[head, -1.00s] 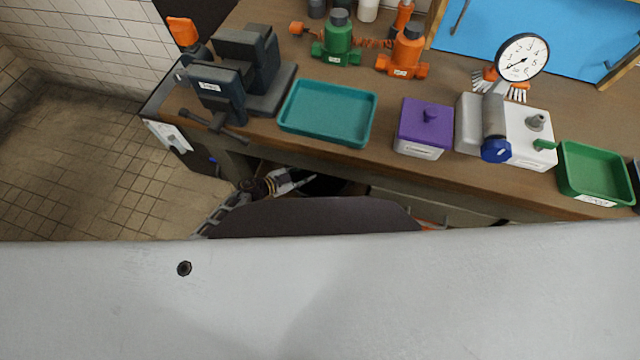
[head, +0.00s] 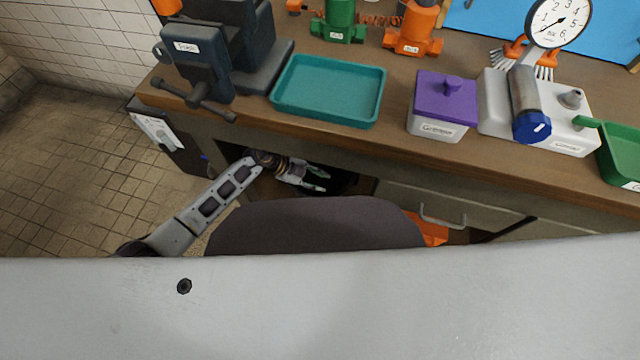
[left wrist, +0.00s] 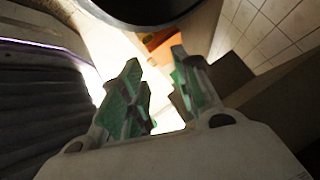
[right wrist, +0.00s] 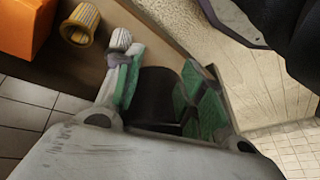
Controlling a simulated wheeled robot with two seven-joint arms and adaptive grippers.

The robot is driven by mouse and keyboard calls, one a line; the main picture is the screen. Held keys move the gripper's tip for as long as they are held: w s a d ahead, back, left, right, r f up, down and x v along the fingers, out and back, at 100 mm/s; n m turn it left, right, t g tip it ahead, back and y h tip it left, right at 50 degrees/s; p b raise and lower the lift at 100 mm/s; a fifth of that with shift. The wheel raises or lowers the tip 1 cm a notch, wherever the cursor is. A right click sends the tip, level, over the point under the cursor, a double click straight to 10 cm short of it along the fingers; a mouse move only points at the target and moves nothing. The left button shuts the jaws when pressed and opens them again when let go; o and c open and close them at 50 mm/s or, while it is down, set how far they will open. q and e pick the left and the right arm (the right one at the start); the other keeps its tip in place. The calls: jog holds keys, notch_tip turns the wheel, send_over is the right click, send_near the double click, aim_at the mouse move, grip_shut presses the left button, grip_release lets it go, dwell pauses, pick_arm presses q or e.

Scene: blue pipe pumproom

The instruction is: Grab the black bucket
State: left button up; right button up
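The black bucket (head: 345,186) shows only in part in the head view, in the dark opening under the workbench. My left gripper (head: 316,178) reaches in at its left side with the fingers apart. In the left wrist view, a round black form, likely the bucket (left wrist: 150,10), crosses the top edge, beyond the open, empty green-padded fingers (left wrist: 160,88). I cannot tell whether they touch it. My right gripper is hidden in the head view. In the right wrist view its fingers (right wrist: 160,85) are open, with a dark form behind the gap that I cannot identify.
The workbench (head: 300,136) overhangs the opening. On it stand a vise (head: 200,65), a teal tray (head: 330,90) and a purple-lidded box (head: 440,105). A drawer handle (head: 442,220) is on the right. An orange box (right wrist: 25,25) is near the right gripper. Tiled floor lies open at left.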

pick_arm(q)
jog(key=f, duration=0.1)
jog(key=m+y+b, duration=0.1)
jog(key=y+b, duration=0.6)
jog(key=b, duration=0.1)
send_over(299, 189)
notch_tip(299, 189, down, 4)
jog(key=shift+s+a+r+t+y+b, duration=0.2)
jog(key=shift+a+t+y+b, duration=0.15)
jog(key=shift+a+t+y, duration=0.25)
pick_arm(e)
notch_tip(299, 189, up, 6)
jog(key=w+a+t+y, duration=0.1)
jog(key=a, duration=0.1)
jog(key=shift+w+f, duration=0.25)
jog(key=shift+w, duration=0.05)
pick_arm(q)
jog(key=shift+f, duration=0.1)
pick_arm(e)
jog(key=shift+f, duration=0.1)
